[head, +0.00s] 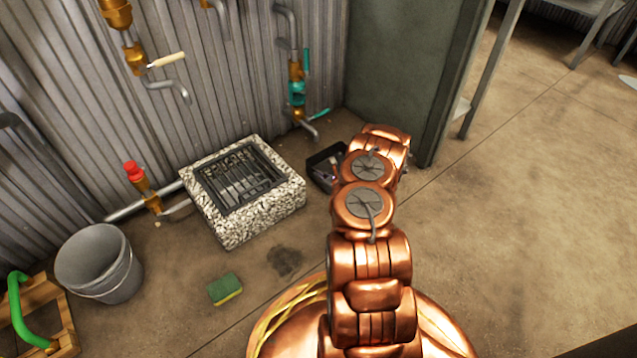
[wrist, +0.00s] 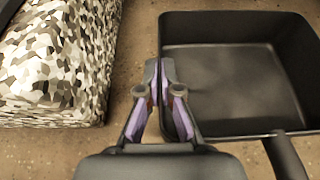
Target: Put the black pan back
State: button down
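The black pan (head: 318,176) is a dark square pan on the floor, right of the stone-edged drain, partly hidden by my arm in the head view. In the wrist view the pan (wrist: 230,75) lies open side up, with its handle (wrist: 285,155) pointing to the lower right. My gripper (wrist: 160,75) is at the pan's left wall, its fingertips close together with the wall between them. It appears shut on that wall. In the head view the fingers (head: 334,165) show only in small part beside the pan.
The stone-edged drain (head: 245,225) with a dark grate stands left of the pan. The floor on the right is clear.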

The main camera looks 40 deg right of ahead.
jog(key=shift+f, duration=1)
jog(key=shift+a+f, duration=0.1)
jog(key=shift+f, duration=0.05)
jog(key=c, duration=1.3)
grip_release()
